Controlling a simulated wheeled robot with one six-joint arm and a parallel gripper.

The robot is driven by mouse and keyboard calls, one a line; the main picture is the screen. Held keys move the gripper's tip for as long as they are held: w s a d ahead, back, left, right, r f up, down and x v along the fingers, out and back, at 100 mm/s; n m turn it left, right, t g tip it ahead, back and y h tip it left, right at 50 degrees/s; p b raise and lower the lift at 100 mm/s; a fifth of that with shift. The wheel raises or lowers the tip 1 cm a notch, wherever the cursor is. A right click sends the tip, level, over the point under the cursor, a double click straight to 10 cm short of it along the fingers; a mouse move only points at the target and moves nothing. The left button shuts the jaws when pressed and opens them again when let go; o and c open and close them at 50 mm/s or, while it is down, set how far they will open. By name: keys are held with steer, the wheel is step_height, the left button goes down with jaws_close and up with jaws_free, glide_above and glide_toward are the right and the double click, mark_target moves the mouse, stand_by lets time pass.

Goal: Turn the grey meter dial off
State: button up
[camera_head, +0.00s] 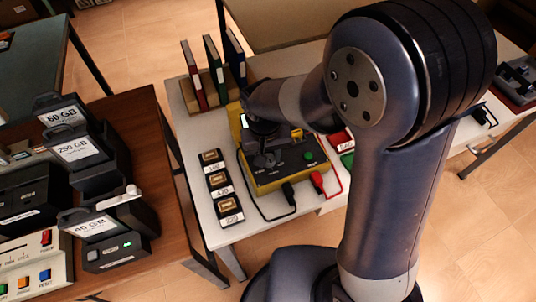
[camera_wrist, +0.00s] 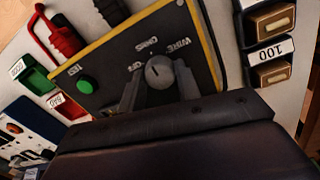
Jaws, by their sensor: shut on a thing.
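The yellow meter (camera_head: 278,180) with a dark front panel sits on the white table. My gripper (camera_head: 266,158) is over its panel from above, and the arm hides part of the meter. In the wrist view, the grey dial (camera_wrist: 160,71) is between the two fingers of my gripper (camera_wrist: 155,88), which are shut on it. A light pointer mark shows on the dial, near printed labels including one that reads "OHMS". The exact setting is hard to read. A green button (camera_wrist: 85,84) is on the same panel.
Black and red leads (camera_head: 318,181) plug into the meter's front. Labelled blocks (camera_head: 218,181) stand left of it, with red, green and blue binders (camera_head: 214,68) behind. Red and green blocks are at its right. A brown table (camera_head: 170,215) with drives is further left.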

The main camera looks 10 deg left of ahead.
steer(key=n, duration=0.4)
steer(key=shift+n, duration=0.3)
steer(key=n, duration=0.4)
steer(key=shift+n, duration=0.3)
steer(key=o, duration=1)
steer(key=shift+c, duration=0.2)
steer(key=shift+r, duration=0.15)
step_height(320, 180, up, 11)
steer(key=shift+s+f, duration=0.2)
steer(key=shift+s, duration=0.1)
